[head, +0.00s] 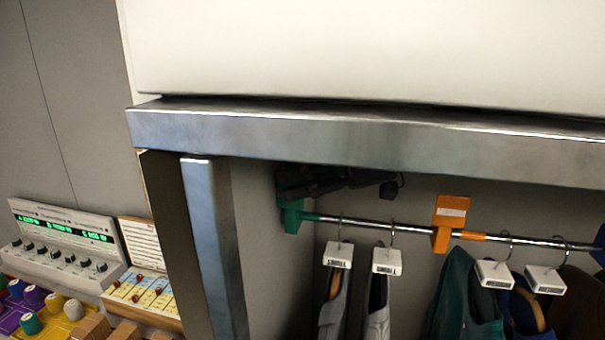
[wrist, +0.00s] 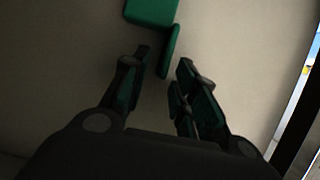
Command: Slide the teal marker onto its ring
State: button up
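The teal marker (head: 291,217) is at the left end of the hanging rail, partly hidden by my dark gripper. A teal band (head: 328,219) shows on the rail just right of it, apparently its ring. In the wrist view the teal marker (wrist: 152,11) is at the top, with a thin part reaching down between my fingertips. My gripper (wrist: 163,66) is open, with a finger on each side of that part and gaps visible. In the head view my gripper (head: 340,182) is dark and blurred into shadow just above the rail; its fingertips are hard to make out.
An orange marker (head: 447,222) sits on the rail (head: 410,231) beside an orange band. Hangers with white size tags (head: 387,261) and garments hang below. A metal ledge (head: 370,138) crosses above, with a metal post (head: 212,240) at left. A control panel (head: 68,240) stands far left.

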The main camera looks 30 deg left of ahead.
grip_shut()
jog(key=shift+d, duration=0.1)
jog(key=shift+w+d+b, duration=0.2)
jog(key=shift+d+b, duration=0.1)
jog(key=shift+d, duration=0.3)
jog(key=shift+w+d+b, duration=0.15)
jog(key=shift+d+b, duration=0.15)
jog(key=shift+d, duration=0.25)
grip_release()
jog(key=v, duration=0.7)
jog(key=shift+d+r, duration=0.15)
jog(key=shift+d, duration=0.15)
